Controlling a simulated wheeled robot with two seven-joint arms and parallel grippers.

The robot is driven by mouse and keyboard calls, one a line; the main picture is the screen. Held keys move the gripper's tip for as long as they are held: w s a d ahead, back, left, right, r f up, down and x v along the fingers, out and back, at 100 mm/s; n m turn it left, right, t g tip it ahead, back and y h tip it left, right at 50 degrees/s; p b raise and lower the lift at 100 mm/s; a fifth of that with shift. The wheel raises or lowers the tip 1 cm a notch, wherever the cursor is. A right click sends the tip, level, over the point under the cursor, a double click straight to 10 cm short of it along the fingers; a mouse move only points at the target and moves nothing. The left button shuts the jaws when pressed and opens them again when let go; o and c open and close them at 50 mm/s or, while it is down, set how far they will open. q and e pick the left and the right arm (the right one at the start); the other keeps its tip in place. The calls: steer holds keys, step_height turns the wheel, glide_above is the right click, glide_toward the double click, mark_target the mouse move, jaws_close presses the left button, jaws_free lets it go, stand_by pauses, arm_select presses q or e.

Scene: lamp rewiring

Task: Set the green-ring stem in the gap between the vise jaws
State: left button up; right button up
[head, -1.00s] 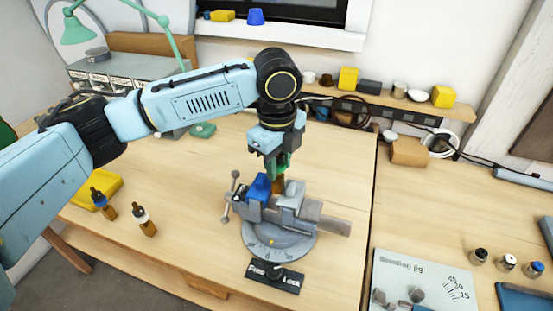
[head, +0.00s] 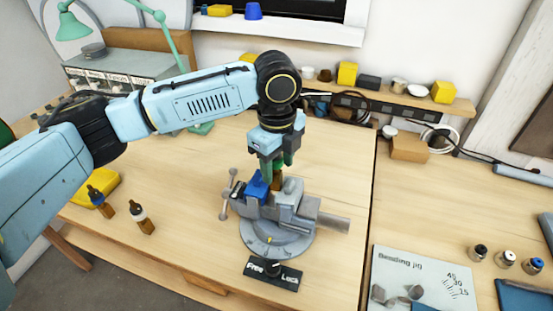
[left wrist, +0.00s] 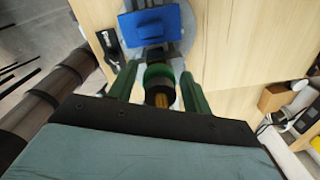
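The green-ring stem (left wrist: 158,74) shows in the left wrist view between my left fingers, with its green ring, dark collar and brass end. In the head view its brown part (head: 277,184) stands about upright at the gap between the vise jaws; its lower end is hidden. The grey vise (head: 279,238) has a blue jaw piece (head: 257,187), also in the left wrist view (left wrist: 148,26). My left gripper (head: 273,167) is over the jaws, its green fingers spread around the stem. In the left wrist view the gripper (left wrist: 158,80) shows a small space beside the stem. My right gripper is out of view.
A Free/Lock plate (head: 272,273) lies before the vise. A bending jig (head: 425,283) is at the right.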

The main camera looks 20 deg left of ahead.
arm_select(q)
steer(key=shift+o, duration=0.3)
steer(key=shift+s+f, duration=0.4)
steer(key=shift+f, duration=0.45)
steer(key=shift+s+a, duration=0.1)
steer(key=shift+s, duration=0.05)
steer(key=shift+r, duration=0.35)
step_height(320, 180, up, 14)
steer(key=shift+w+r, duration=0.15)
steer(key=shift+w, duration=0.05)
